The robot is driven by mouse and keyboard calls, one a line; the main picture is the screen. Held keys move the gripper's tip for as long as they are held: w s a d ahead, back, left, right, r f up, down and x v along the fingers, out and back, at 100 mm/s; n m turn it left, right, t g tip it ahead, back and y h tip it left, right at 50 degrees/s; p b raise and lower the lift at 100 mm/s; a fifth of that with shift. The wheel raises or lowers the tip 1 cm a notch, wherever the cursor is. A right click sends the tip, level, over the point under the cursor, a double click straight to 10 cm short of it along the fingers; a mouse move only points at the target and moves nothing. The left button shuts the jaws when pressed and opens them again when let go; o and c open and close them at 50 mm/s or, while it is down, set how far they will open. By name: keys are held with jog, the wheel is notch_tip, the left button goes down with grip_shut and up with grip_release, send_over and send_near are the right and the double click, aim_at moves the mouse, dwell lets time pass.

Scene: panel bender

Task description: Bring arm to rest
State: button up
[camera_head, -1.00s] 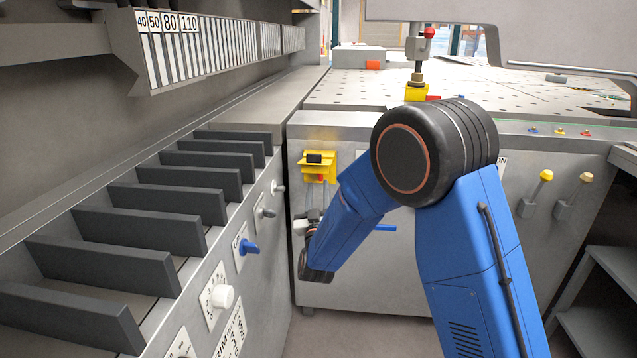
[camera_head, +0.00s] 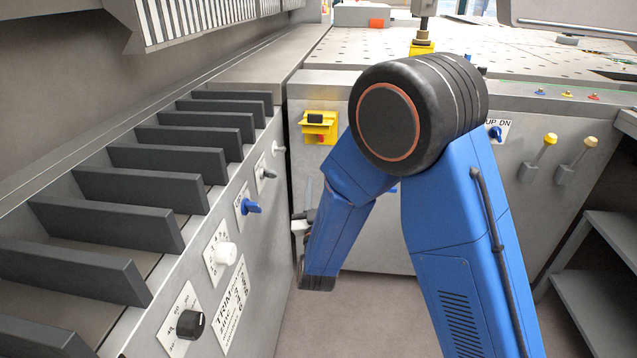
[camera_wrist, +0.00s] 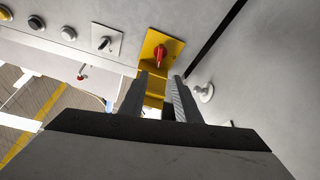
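My blue arm (camera_head: 465,250) with its black elbow joint (camera_head: 400,115) stands in the middle of the head view, bent down to a lower wrist. My gripper (camera_wrist: 160,98) shows in the wrist view with its two dark fingers apart and nothing held between them. In the head view only a light grey part of my gripper (camera_head: 300,220) shows beside the forearm, and its fingers are not clear. In the wrist view a red switch on a yellow plate (camera_wrist: 172,42) shows beyond the fingertips; I cannot tell whether they touch it.
A yellow box (camera_head: 319,128) is on the grey cabinet front. On the left, a rack with dark dividers (camera_head: 160,165) has a blue knob (camera_head: 250,206), a white knob (camera_head: 226,253) and a black knob (camera_head: 190,324). Two yellow-tipped levers (camera_head: 550,140) and shelves (camera_head: 600,270) are at right.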

jog(key=w+d+r+m+g+y, duration=0.1)
jog(key=w+d+r+g, duration=0.3)
jog(key=d, duration=0.4)
jog(key=s+d+r+g+y, duration=0.1)
jog(key=s+d+r+g, duration=0.2)
jog(key=s+d+g, duration=0.4)
jog(key=s+d+f+m+g+h, duration=0.1)
jog(key=s+d+g, duration=0.1)
jog(key=s+d, duration=0.5)
jog(key=s+d+f+m+g+h, duration=0.1)
jog(key=s+d, duration=0.6)
jog(key=s, duration=0.8)
jog(key=s+d+f+g+h, duration=0.1)
jog(key=s+d+g, duration=0.2)
jog(key=s+d, duration=0.4)
jog(key=s, duration=0.4)
jog(key=shift+m+g+h, duration=0.3)
jog(key=shift+m, duration=0.1)
jog(key=shift+f, duration=0.1)
